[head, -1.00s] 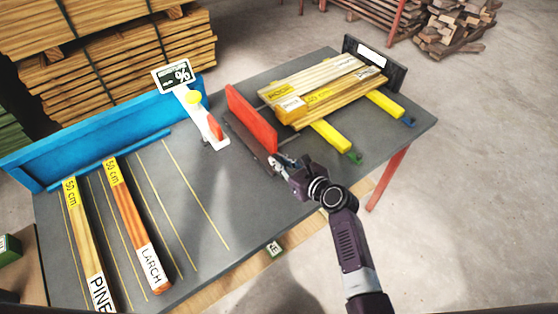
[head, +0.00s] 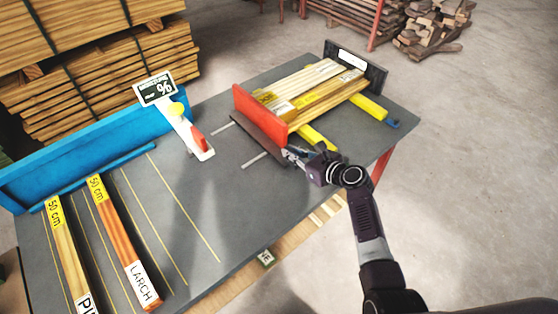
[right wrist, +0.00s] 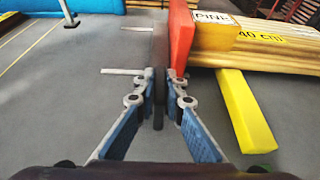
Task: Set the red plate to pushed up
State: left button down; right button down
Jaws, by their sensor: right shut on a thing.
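The red plate (head: 258,112) stands upright on the grey table, across the near ends of the stacked boards (head: 318,88). It appears to touch or nearly touch them, and in the right wrist view the red plate (right wrist: 181,38) is beside the board marked PINE (right wrist: 212,32). A dark base strip (head: 256,137) runs along its left side. My right gripper (head: 287,153) is at the plate's front end, shut on a dark upright part of it, which shows between the fingers (right wrist: 160,85) in the right wrist view. My left gripper is not in view.
Yellow rails (head: 318,138) lie under the boards, with a black end plate (head: 357,66) behind. Two labelled boards lie left by a blue fence (head: 85,150). Two light slots (head: 256,160) show beside the plate.

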jog(key=shift+d, duration=0.1)
jog(key=c, duration=2)
grip_release()
jog(key=v, duration=1.2)
